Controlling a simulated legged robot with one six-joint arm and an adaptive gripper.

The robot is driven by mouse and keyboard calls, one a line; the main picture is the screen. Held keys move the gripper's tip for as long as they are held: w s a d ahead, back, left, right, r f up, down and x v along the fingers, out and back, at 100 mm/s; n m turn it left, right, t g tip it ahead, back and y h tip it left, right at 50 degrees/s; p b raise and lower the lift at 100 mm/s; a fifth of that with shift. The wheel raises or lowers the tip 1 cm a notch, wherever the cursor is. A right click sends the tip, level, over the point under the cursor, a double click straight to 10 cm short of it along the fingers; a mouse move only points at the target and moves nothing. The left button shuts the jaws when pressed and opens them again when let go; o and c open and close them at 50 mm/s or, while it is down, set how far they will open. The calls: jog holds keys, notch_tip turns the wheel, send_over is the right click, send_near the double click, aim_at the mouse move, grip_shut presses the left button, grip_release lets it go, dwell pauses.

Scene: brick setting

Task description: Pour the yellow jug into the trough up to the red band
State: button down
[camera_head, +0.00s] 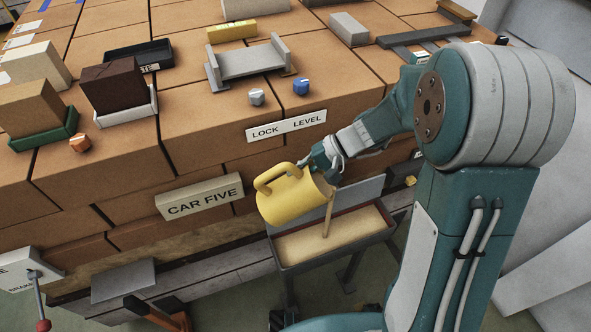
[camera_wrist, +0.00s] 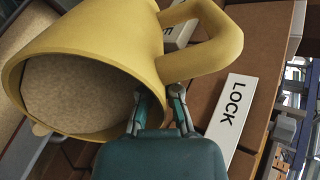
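The yellow jug (camera_head: 287,199) is tipped in the air over the left part of the trough, its mouth facing lower right. A thin tan stream (camera_head: 328,216) falls from its lip into the trough (camera_head: 284,263). Tan grainy fill (camera_head: 345,231) covers the trough floor, and a thin dark-red band (camera_head: 362,210) shows above it on the back inner wall. My gripper (camera_head: 325,159) is shut on the jug beside its handle; the exact contact is partly hidden. In the wrist view, the jug (camera_wrist: 105,30) still holds tan fill (camera_wrist: 85,92), and my fingers (camera_wrist: 160,100) meet it near the handle.
A grey panel (camera_head: 349,200) rises behind the trough. A red-handled lever (camera_head: 41,304) is at lower left.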

aim_at(313, 177)
jog(key=shift+d+f+y, duration=0.55)
jog(key=shift+f+y, duration=0.35)
jog(key=shift+y, duration=0.1)
dwell(0.8)
jog(key=shift+w+d+f+y, duration=0.1)
jog(key=shift+d+f+y, duration=0.15)
jog(key=shift+d+y, duration=0.35)
jog(key=shift+w+d+f+y, duration=0.1)
jog(key=shift+d+f+y, duration=0.1)
jog(key=shift+d+y, duration=0.55)
dwell(1.1)
jog(key=shift+r+h, duration=0.55)
jog(key=shift+h, duration=0.5)
jog(key=r+h, duration=0.1)
jog(key=h, duration=0.3)
jog(key=shift+r, duration=0.4)
jog(key=shift+h, duration=0.5)
